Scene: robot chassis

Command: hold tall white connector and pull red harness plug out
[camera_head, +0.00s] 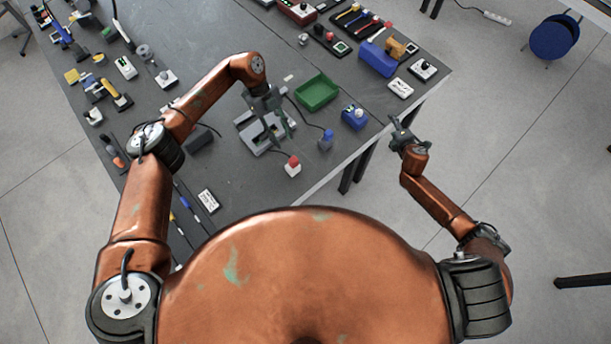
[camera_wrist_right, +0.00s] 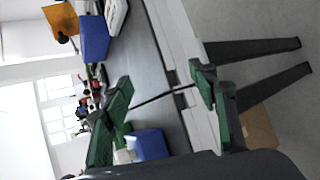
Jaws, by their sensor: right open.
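A white block with a red top (camera_head: 293,165) stands near the table's front edge; I take it as the white connector with the red plug. My left gripper (camera_head: 279,135) hangs over a pale grey fixture (camera_head: 250,142), up and left of the red top and apart from it. Its fingers overlap the fixture, so I cannot tell whether they hold anything. My right gripper (camera_head: 403,127) is open and empty, beyond the table's right edge. Its two green fingers stand wide apart in the right wrist view (camera_wrist_right: 160,95). The red top is not clear in that view.
A green tray (camera_head: 317,92), a blue block (camera_head: 354,117) and a blue plug-like piece (camera_head: 326,141) with a dark cable lie near the fixture. A blue bin (camera_head: 377,59) stands at the back right. Several tools crowd the left side.

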